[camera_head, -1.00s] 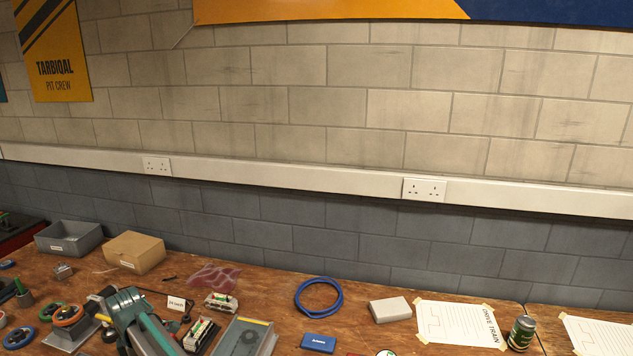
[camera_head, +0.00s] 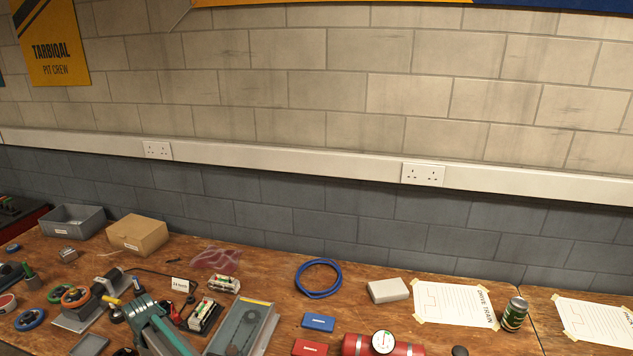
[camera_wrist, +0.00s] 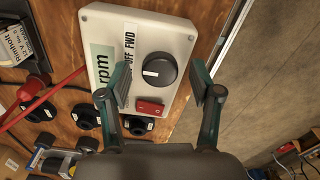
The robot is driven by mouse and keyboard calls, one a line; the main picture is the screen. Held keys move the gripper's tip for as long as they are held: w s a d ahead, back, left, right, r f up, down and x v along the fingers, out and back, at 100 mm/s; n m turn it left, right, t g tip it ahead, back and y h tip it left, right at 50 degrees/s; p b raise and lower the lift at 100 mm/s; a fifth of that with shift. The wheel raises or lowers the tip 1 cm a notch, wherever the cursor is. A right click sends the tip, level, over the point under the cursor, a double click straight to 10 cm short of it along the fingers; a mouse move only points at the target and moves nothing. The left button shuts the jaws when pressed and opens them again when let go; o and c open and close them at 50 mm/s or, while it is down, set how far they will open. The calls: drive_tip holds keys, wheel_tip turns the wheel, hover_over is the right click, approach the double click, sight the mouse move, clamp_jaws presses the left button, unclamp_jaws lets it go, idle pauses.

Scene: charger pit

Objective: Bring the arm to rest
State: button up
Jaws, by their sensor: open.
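My gripper (camera_wrist: 161,88) is open in the wrist view, with its two teal fingers apart and nothing held between them. Behind the fingers is a white control box (camera_wrist: 110,28) with a black knob (camera_wrist: 160,70), a red switch (camera_wrist: 149,107) and a green "rpm" label. I cannot tell whether the fingers touch the box. In the head view the teal end of my arm (camera_head: 150,312) shows at the bottom left, over the front of the bench. The rest of my arm is out of that picture.
The wooden bench (camera_head: 255,275) holds a grey bin (camera_head: 72,222), a cardboard box (camera_head: 138,235), a grey metal unit (camera_head: 245,327), a blue cable coil (camera_head: 318,278), a red cylinder with a gauge (camera_head: 360,345) and a can (camera_head: 514,314).

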drive_tip(key=m+p, duration=0.1)
drive_tip(key=m, duration=0.1)
drive_tip(key=shift+r+m+p, duration=0.2)
drive_tip(key=shift+m+p, duration=0.2)
wheel_tip(320, 180, up, 9)
drive_tip(key=b, duration=0.3)
drive_tip(key=shift+b, duration=0.35)
drive_tip(key=shift+r, duration=0.1)
